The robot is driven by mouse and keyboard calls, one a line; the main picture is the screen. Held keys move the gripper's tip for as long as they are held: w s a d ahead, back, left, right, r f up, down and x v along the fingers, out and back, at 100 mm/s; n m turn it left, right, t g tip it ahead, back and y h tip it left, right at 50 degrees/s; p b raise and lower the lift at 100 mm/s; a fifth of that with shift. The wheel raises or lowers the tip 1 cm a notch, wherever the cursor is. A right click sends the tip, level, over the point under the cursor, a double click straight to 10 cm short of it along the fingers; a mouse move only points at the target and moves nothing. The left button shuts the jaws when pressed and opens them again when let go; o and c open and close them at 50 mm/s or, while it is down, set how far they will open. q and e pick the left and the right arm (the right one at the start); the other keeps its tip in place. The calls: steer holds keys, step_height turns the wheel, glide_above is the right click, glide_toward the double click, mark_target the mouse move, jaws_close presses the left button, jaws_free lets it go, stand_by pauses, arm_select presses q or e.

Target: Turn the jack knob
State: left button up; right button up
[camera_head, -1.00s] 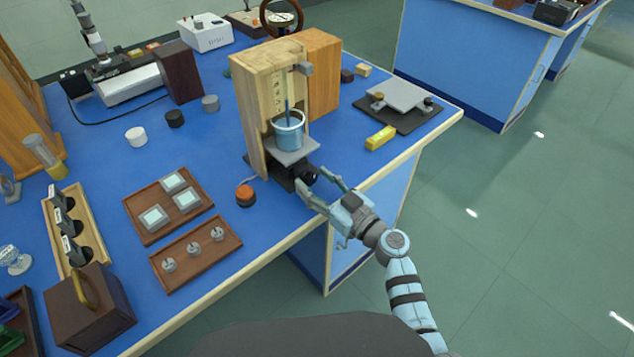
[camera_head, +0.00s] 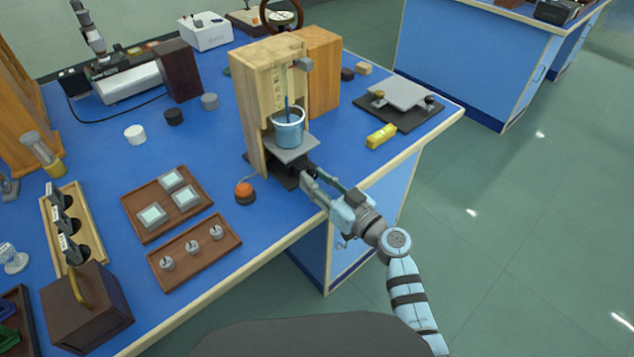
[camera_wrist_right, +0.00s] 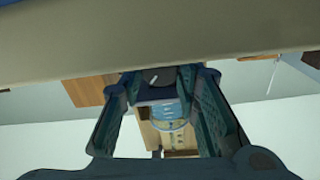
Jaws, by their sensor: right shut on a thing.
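The jack has a grey plate (camera_head: 292,149) over a dark base and stands in a wooden stand (camera_head: 258,95). A blue beaker (camera_head: 288,130) sits on the plate with a dark rod upright in it. The black jack knob (camera_wrist_right: 156,78) has a pale line on its face in the right wrist view. My right gripper (camera_head: 311,179) is shut on the knob at the front of the jack. Its fingers hide most of the knob in the head view. In the wrist view the gripper (camera_wrist_right: 158,85) has one finger on each side of the knob. My left gripper is out of view.
An orange button (camera_head: 244,189) is just left of the jack. Wooden trays (camera_head: 200,262) with small parts lie front left. A yellow block (camera_head: 381,136) and a dark plate-topped device (camera_head: 405,112) are to the right. The bench's front edge runs under my right arm.

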steer(key=m+b, duration=0.1)
steer(key=m, duration=0.3)
steer(key=shift+f+m, duration=0.1)
steer(key=shift+m, duration=0.3)
stand_by(0.4)
steer(key=o, duration=1.2)
steer(key=shift+c, duration=0.2)
steer(key=shift+d, duration=0.15)
steer(key=v, duration=1.2)
steer(key=shift+c, duration=0.5)
